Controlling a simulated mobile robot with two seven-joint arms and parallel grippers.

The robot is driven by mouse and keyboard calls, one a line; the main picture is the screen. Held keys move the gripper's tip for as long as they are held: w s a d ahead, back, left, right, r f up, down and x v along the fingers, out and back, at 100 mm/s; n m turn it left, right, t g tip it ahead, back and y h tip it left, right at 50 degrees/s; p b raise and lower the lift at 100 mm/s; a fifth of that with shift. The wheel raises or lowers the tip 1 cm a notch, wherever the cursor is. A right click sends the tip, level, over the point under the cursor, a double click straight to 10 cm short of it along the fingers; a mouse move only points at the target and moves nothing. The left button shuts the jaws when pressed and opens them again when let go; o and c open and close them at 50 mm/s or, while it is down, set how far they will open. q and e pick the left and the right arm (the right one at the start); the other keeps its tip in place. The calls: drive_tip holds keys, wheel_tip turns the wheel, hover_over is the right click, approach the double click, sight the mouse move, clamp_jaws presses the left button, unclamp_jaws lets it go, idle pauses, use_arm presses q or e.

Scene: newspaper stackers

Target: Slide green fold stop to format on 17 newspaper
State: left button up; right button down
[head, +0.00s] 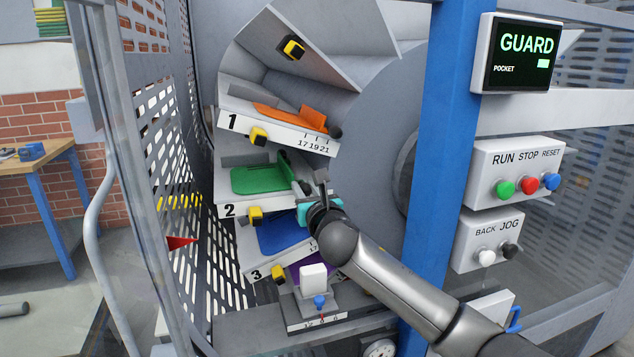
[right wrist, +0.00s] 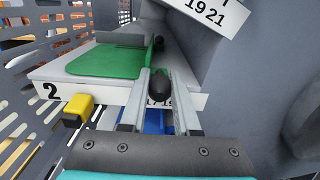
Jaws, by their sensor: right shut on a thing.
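The green fold stop (head: 258,180) lies in pocket 2, a flat green plate with an upright green fin at its right end. It also shows in the right wrist view (right wrist: 100,62), with a dark round knob (right wrist: 158,86) at the front. My right gripper (head: 312,187) is at the right end of pocket 2's front edge, shut on this knob, with a finger on each side in the wrist view. The format scale on pocket 2 is mostly hidden behind my fingers, so the stop's mark cannot be read. My left gripper is not in view.
The orange stop (head: 305,117) of pocket 1 is just above, its scale reading 17 19 21. The blue stop (head: 282,236) of pocket 3 is below. Yellow clamps (head: 256,214) stick out from the pocket fronts. A blue post (head: 447,130) stands right, a perforated guard (head: 160,130) left.

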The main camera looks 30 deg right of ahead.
drive_tip(key=shift+a+f, duration=0.1)
drive_tip(key=shift+a, duration=0.1)
drive_tip(key=c, duration=0.9)
unclamp_jaws()
drive_tip(key=shift+a, duration=0.15)
drive_tip(key=shift+s, duration=0.5)
drive_tip(key=v, duration=1.4)
drive_tip(key=shift+p, duration=0.4)
